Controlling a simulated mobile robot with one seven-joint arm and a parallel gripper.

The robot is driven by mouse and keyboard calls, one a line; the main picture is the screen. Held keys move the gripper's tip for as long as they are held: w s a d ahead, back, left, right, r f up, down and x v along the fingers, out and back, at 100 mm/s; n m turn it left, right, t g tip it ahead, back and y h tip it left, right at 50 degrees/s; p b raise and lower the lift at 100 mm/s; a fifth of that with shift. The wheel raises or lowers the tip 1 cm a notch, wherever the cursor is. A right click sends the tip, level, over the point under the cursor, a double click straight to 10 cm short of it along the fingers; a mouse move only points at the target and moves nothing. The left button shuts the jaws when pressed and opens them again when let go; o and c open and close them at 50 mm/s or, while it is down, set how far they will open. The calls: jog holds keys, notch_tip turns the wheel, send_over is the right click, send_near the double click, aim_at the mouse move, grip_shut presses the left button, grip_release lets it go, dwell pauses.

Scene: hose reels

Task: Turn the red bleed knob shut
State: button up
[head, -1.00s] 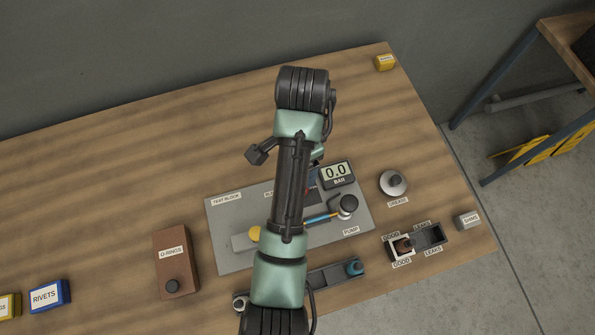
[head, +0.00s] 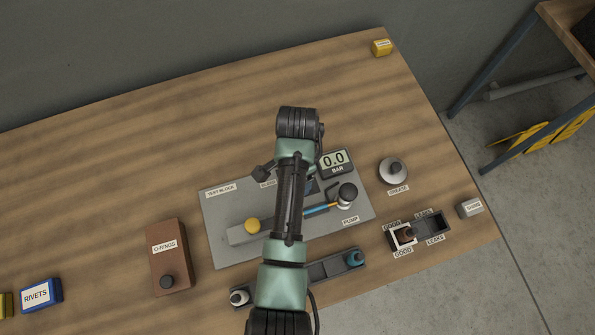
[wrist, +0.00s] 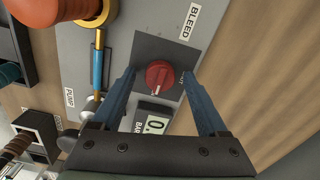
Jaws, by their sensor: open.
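The red bleed knob (wrist: 159,74) shows in the wrist view on a dark square plate, next to the BLEED label (wrist: 189,22). My gripper (wrist: 158,80) is open, with its two blue fingers on either side of the knob in that view. Whether the fingers touch the knob or are still above it, I cannot tell. In the head view my arm hides the knob and most of my gripper. The gauge (head: 333,163) reads 0.0 BAR and stands beside the plate; part of it shows between the fingers in the wrist view (wrist: 152,120).
The grey test block board (head: 215,215) carries a pump with a black knob (head: 347,192) and a yellow-capped fitting (head: 252,226). A grease pot (head: 393,171), a good/leaks tray (head: 432,224) and an O-rings box (head: 165,250) stand around it.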

jog(key=shift+c, duration=0.3)
grip_shut()
jog(key=shift+r+n+p, duration=0.1)
jog(key=shift+n+p, duration=0.25)
jog(key=shift+n, duration=0.05)
jog(key=n+p, duration=0.1)
jog(key=n, duration=0.1)
jog(key=shift+d+n+p, duration=0.1)
jog(key=shift+n+p, duration=0.25)
jog(key=shift+n, duration=0.05)
jog(key=n+p, duration=0.2)
jog(key=n, duration=0.3)
jog(key=shift+n, duration=0.3)
jog(key=n+p, duration=0.1)
jog(key=n, duration=0.3)
jog(key=n+p, duration=0.1)
jog(key=n, duration=0.3)
jog(key=shift+w+n, duration=0.1)
jog(key=shift+n, duration=0.2)
